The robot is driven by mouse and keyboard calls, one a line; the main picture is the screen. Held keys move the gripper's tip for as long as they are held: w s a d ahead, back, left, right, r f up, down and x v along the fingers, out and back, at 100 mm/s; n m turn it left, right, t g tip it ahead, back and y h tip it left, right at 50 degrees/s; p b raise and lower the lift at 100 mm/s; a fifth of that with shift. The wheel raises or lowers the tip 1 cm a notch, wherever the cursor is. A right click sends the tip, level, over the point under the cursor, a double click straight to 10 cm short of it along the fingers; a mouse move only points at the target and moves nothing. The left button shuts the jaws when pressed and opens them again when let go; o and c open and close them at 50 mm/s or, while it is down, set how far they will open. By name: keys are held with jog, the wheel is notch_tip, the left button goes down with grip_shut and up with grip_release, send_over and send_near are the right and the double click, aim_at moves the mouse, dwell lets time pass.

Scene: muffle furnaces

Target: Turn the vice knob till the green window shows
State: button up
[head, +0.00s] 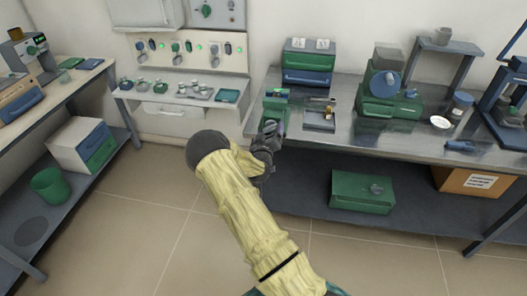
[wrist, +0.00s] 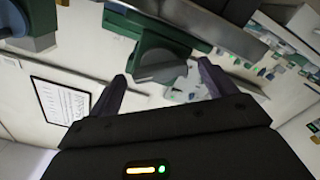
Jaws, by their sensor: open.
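In the head view, a green vice-like block (head: 276,97) stands at the front left of the steel bench, and my arm partly covers its near side. My gripper (head: 268,130) is at the bench's front edge, just in front of that block. In the wrist view, my gripper (wrist: 163,85) is open, with its two dark fingers apart. A grey-green knob (wrist: 160,66) on a green body (wrist: 155,35) shows between and beyond the fingertips. I cannot tell whether the fingers touch it. A green window cannot be made out clearly.
A small tray (head: 320,121) lies right of the block on the bench (head: 345,128). Stacked green and blue drawers (head: 307,62) stand behind. A green machine (head: 390,100) is farther right. A green case (head: 362,192) sits on the lower shelf.

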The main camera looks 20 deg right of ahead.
jog(key=b+v, duration=0.1)
jog(key=v, duration=1.5)
jog(key=shift+a, duration=0.15)
jog(key=s+a+r+g+y+p, duration=0.5)
jog(key=s+r+g, duration=0.1)
jog(key=s+r, duration=0.4)
jog(key=s+a+r+g+y+p, duration=0.5)
jog(key=s+a+r+g+p, duration=0.1)
jog(key=s+r, duration=0.5)
jog(key=shift+s, duration=1.25)
